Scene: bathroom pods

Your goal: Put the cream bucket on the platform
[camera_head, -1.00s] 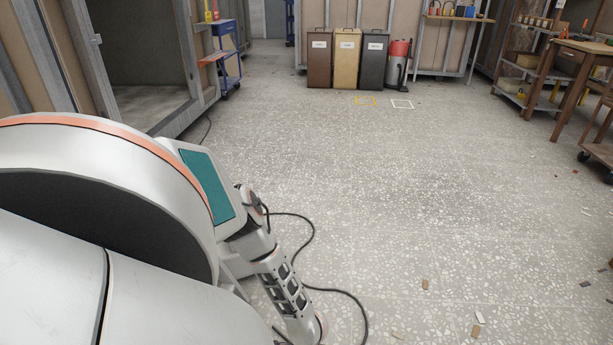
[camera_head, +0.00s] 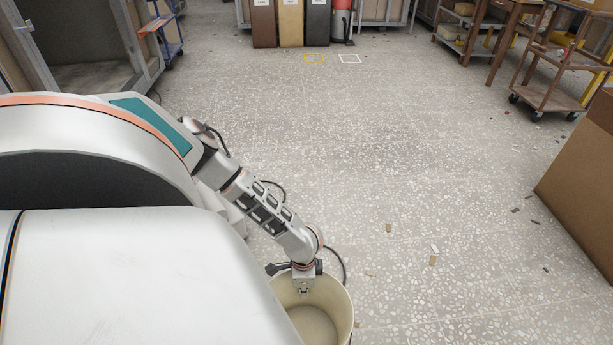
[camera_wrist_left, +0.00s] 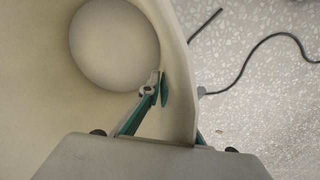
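The cream bucket (camera_head: 344,308) is at the bottom centre of the head view, open at the top and partly cut off by the frame. My left gripper (camera_head: 303,288) is at its rim. In the left wrist view one finger is inside the bucket (camera_wrist_left: 100,100) against the wall, and the other is outside, mostly hidden by the wall. The left gripper (camera_wrist_left: 180,100) looks shut on this wall. I cannot tell whether the bucket touches the floor. My right gripper is not in view. I cannot make out the platform.
A cardboard box (camera_head: 585,185) stands at the right. A wooden cart (camera_head: 550,98) is behind it, and several bins (camera_head: 291,22) stand at the back. A dark cable lies near the bucket. The middle floor is mostly clear.

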